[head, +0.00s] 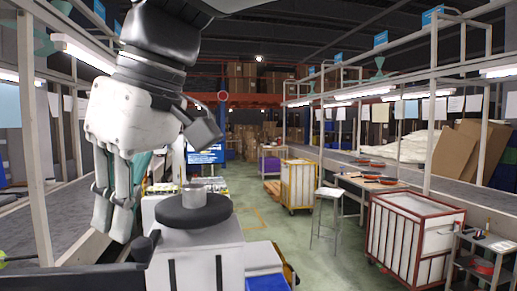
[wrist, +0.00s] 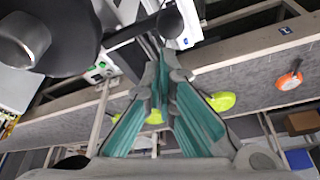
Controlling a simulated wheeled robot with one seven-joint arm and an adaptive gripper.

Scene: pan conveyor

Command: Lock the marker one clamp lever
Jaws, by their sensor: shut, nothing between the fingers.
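A black lever with a rounded knob (head: 148,243) shows beside the white cabinet in the head view; it looks like the clamp lever, but I see no readable marker on it. In the wrist view its dark knob (wrist: 169,24) lies just beyond the fingertips. My gripper (head: 112,232) points down at the left of the cabinet, its fingers just left of the knob. In the wrist view my gripper (wrist: 162,65) has its teal finger pads converging with nothing between them. Whether a fingertip touches the lever, I cannot tell.
A white cabinet (head: 195,255) carries a black disc (head: 180,214) with a metal cylinder (head: 194,195), close right of my gripper. A grey conveyor (wrist: 250,78) holds an orange pan (wrist: 289,81) and a yellow-green one (wrist: 221,101). Open floor (head: 320,262) lies right of the cabinet.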

